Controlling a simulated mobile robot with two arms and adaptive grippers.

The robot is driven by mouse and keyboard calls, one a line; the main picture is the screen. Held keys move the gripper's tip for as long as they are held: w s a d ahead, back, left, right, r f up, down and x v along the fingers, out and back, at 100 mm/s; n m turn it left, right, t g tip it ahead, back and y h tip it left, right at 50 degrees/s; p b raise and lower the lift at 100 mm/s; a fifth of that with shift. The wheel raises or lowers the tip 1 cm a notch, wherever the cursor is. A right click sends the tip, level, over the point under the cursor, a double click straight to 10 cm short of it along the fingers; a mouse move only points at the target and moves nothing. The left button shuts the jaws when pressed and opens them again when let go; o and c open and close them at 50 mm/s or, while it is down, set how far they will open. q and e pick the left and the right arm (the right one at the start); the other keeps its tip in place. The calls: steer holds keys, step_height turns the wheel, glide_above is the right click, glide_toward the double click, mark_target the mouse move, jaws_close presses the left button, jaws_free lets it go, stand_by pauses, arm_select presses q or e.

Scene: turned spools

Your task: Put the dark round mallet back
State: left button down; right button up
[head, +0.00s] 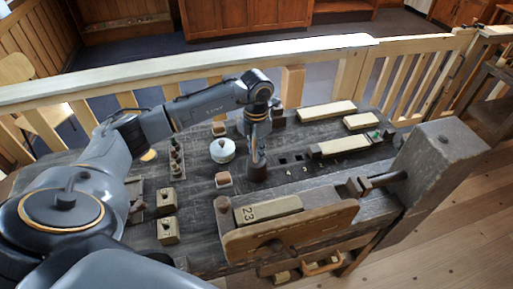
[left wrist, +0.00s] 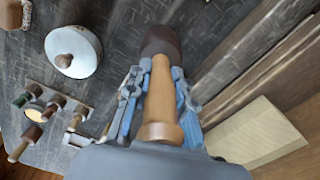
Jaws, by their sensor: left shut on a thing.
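My left gripper (head: 257,122) is shut on the handle of the dark round mallet (head: 257,168), above the middle of the workbench. The mallet hangs roughly upright, its dark head down; I cannot tell whether the head touches the bench. In the left wrist view, the gripper's fingers (left wrist: 158,100) lie on both sides of the tan handle of the mallet (left wrist: 160,88), and the dark head points away from the camera. Square holes (head: 291,158) with numbers beside them lie in the bench just right of the mallet. My right gripper is out of view.
A white lidded pot (head: 222,151) stands left of the mallet. A rack of small tools (head: 176,160) is farther left. Pale wooden blocks (head: 345,145) lie at the right. A vise (head: 290,232) holds a block marked 23 (head: 268,208) at the front. A pale railing runs behind.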

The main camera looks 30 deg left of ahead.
arm_select(q)
steer(key=shift+f, duration=0.15)
steer(key=c, duration=1.2)
jaws_free()
steer(key=shift+o, duration=0.2)
steer(key=shift+r, duration=0.55)
step_height(320, 180, up, 11)
steer(key=b, duration=0.3)
steer(key=shift+f, duration=0.2)
steer(key=shift+r, duration=0.35)
